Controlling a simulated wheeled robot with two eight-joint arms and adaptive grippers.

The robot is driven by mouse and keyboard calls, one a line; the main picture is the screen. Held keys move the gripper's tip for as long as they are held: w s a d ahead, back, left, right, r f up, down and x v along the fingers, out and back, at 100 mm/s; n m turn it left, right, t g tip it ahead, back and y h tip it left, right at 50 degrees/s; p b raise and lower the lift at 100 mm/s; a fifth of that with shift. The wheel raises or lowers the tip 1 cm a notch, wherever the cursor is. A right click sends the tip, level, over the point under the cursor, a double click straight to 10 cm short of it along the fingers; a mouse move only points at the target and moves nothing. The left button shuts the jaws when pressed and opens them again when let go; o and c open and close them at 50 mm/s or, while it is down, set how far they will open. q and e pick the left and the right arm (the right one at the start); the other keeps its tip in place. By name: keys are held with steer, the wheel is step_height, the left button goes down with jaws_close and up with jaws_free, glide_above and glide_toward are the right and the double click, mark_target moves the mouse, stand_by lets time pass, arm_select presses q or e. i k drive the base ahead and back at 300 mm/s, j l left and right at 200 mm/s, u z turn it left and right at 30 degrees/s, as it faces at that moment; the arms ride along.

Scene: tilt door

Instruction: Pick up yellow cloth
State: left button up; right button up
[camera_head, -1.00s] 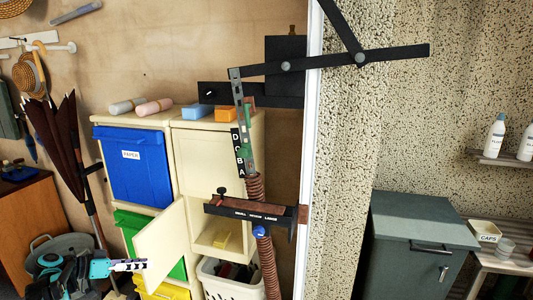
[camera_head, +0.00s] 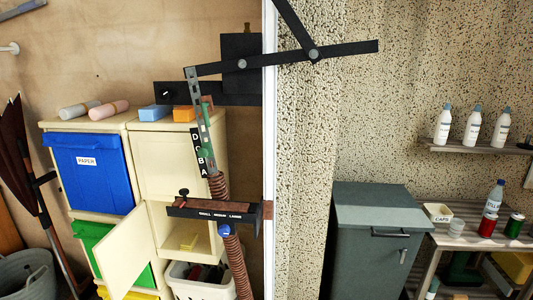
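A small yellow item (camera_head: 188,241), which looks like a folded cloth, lies on the floor of an open compartment (camera_head: 204,228) in the cream cabinet (camera_head: 170,160). The compartment's door (camera_head: 124,250) is swung open to the left. Neither of my grippers shows in the head view, so I cannot see whether they hold anything.
A vertical post with a spring (camera_head: 236,262) and a dark horizontal bar (camera_head: 215,209) stand in front of the cabinet. A white basket (camera_head: 195,284) sits below the compartment. A grey lidded bin (camera_head: 376,235) and a table with bottles and cans (camera_head: 487,226) stand right.

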mark_target(190, 241)
steer(key=i+j+z, duration=0.25)
steer(key=j, duration=1.1)
steer(key=j+z, duration=0.25)
steer(key=j, duration=1.05)
steer(key=k+j+z, duration=0.25)
steer(key=j, duration=1.1)
steer(key=i, duration=0.1)
